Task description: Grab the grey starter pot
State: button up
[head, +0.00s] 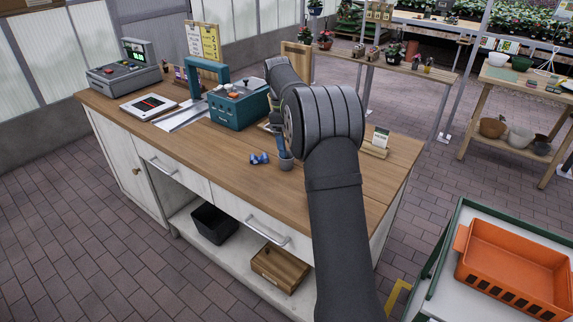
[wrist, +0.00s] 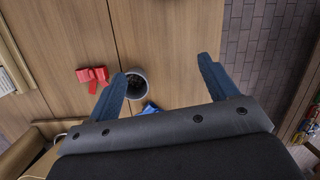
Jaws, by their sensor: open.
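The grey starter pot (head: 286,163) stands on the wooden counter, just under my gripper in the head view. The wrist view shows it from above as a grey rim (wrist: 146,92) around dark contents. My gripper (wrist: 163,67) is open with its two blue fingers spread. The pot appears close to the left finger, which overlaps its edge in the picture; I cannot tell whether they touch. In the head view my arm hides most of the gripper.
A small blue object (head: 259,158) lies left of the pot. The wrist view shows a red object (wrist: 93,77) left of the fingers. A teal machine (head: 238,108) stands farther back. A card holder (head: 375,150) stands to the right. The counter's front right is clear.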

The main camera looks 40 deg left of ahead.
jog(key=w+a+r+y, duration=0.3)
jog(key=w+r+y, duration=0.1)
jog(key=w+r, duration=0.15)
send_near(287, 161)
jog(key=a+f, duration=0.1)
jog(key=f, duration=0.1)
jog(key=w+f, duration=0.1)
jog(key=f, duration=0.1)
jog(key=w+a+f, duration=0.1)
jog(key=f, duration=0.1)
jog(key=shift+w+a+f, duration=0.1)
jog(key=shift+w+a, duration=0.15)
jog(key=shift+a, duration=0.05)
jog(key=shift+s+a+f, duration=0.1)
jog(key=shift+s+f, duration=0.05)
jog(key=shift+f, duration=0.75)
jog(key=shift+s+a+f, duration=0.1)
jog(key=shift+a+f, duration=0.05)
jog(key=shift+f, duration=0.7)
jog(key=shift+s+a+f, duration=0.1)
jog(key=shift+s+f, duration=0.05)
jog(key=shift+f, duration=0.75)
jog(key=shift+c, duration=0.5)
jog(key=c, duration=0.9)
